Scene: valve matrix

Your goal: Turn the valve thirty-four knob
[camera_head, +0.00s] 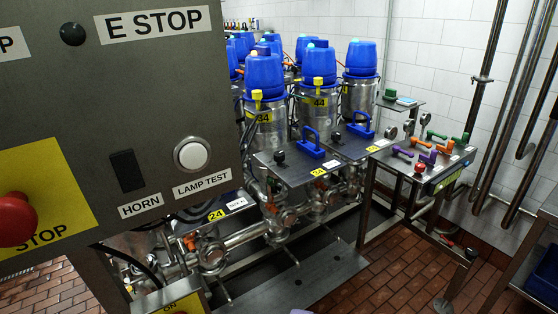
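The valve thirty-four (264,133) is a steel cylinder with a blue cap (264,76) and a yellow "34" label, in the middle of the view. A small yellow fitting (257,97) sits at its upper front. In front of it is a dark flat panel (291,173) whose yellow tag (318,172) seems to read 34. The panel carries a small black knob (279,158) and a blue handle (309,144). I cannot tell for certain which part is the valve's knob.
A large grey control box (130,110) with a red stop button (16,219) fills the near left. Valve 44 (319,108) stands right of valve thirty-four. A bench (425,168) with coloured handles is at right. Pipes run low below the valves. Brick floor (400,285) is open at front right.

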